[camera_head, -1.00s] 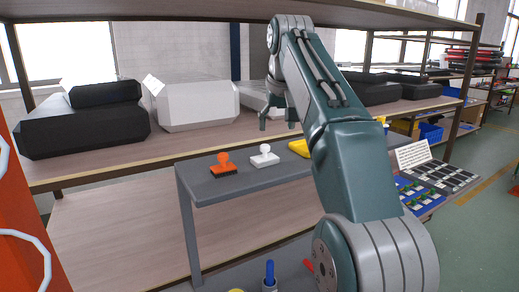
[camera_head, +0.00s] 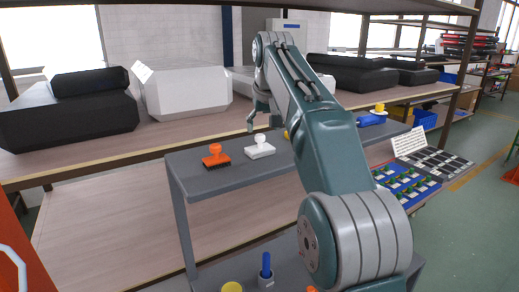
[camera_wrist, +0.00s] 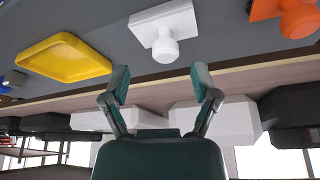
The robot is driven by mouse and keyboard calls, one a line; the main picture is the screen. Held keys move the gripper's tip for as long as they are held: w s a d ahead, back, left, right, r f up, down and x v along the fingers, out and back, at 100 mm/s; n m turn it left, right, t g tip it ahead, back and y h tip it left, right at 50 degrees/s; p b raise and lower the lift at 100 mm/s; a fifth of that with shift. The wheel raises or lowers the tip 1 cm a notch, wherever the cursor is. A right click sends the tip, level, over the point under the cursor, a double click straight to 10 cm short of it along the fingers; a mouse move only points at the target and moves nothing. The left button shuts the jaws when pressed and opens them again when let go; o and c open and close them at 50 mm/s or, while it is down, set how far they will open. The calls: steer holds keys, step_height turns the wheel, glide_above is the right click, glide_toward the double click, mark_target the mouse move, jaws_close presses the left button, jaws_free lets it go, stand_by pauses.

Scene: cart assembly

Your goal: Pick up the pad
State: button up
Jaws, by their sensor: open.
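A shallow yellow tray-like piece, which looks like the pad, lies on the grey cart's top (camera_head: 215,183). In the wrist view the pad (camera_wrist: 65,60) is at the upper left; in the head view my arm hides nearly all of it. A white stamp (camera_head: 260,147) stands on the cart top and also shows at the top middle of the wrist view (camera_wrist: 165,35). An orange stamp (camera_head: 216,157) stands to its left in the head view. My gripper (camera_wrist: 160,82) is open and empty, with its fingers apart, touching neither stamp nor pad.
A wooden shelf (camera_head: 100,155) behind the cart holds black (camera_head: 70,118) and white (camera_head: 185,88) boxes. A blue piece with a yellow top (camera_head: 372,119) is on the cart's right end. A blue-handled item (camera_head: 266,266) stands on the lower level.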

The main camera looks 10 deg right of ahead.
mark_target(260, 136)
steer(key=x, duration=0.4)
steer(key=shift+a+f, duration=0.35)
steer(key=shift+f, duration=0.05)
jaws_close()
